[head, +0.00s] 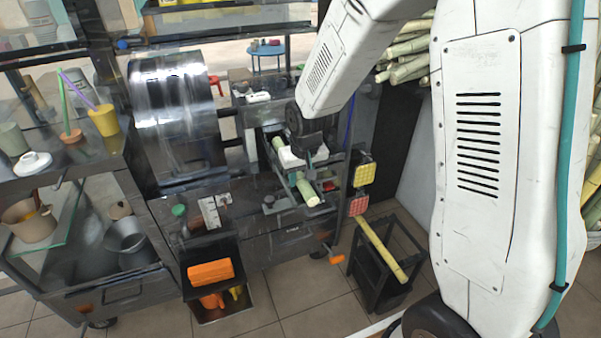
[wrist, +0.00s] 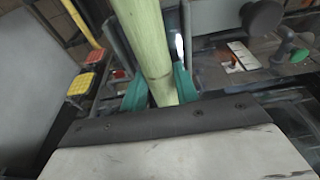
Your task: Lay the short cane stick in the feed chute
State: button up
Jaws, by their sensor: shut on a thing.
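The short cane stick (head: 309,191), pale green, lies lengthwise between the grey metal sides of the feed chute (head: 287,184) at the front of the press. My gripper (head: 305,157) is over the stick's middle and shut on it. In the wrist view the stick (wrist: 153,48) runs up and away between my teal fingers (wrist: 160,88), with one finger on each side. Grey rails flank it there. My gripper hides part of the stick and the chute floor, so I cannot tell whether the stick touches the floor.
The shiny press drum (head: 178,115) stands left of the chute. A yellow cane (head: 381,249) leans across a black stand (head: 372,285) at the lower right. Red and yellow pads (head: 364,175) stick out right of the chute. An orange item (head: 211,271) sits below in a dark bin.

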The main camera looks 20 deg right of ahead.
jog(key=o, duration=1)
jog(key=shift+o, duration=0.2)
jog(key=shift+r, duration=0.4)
jog(key=v, duration=0.7)
jog(key=s+g, duration=0.1)
jog(key=s, duration=0.1)
jog(key=s+g, duration=0.1)
jog(key=s, duration=0.2)
jog(key=shift+d+f, duration=0.2)
jog(key=s+d+r, duration=0.1)
jog(key=s+r, duration=0.5)
jog(key=s, duration=0.5)
jog(key=s+d+r, duration=0.1)
jog(key=s+r, duration=0.6)
jog(key=s, duration=0.5)
jog(key=shift+s+d+r+t, duration=0.2)
jog(key=shift+s+d+t, duration=0.05)
jog(key=shift+d+t, duration=0.15)
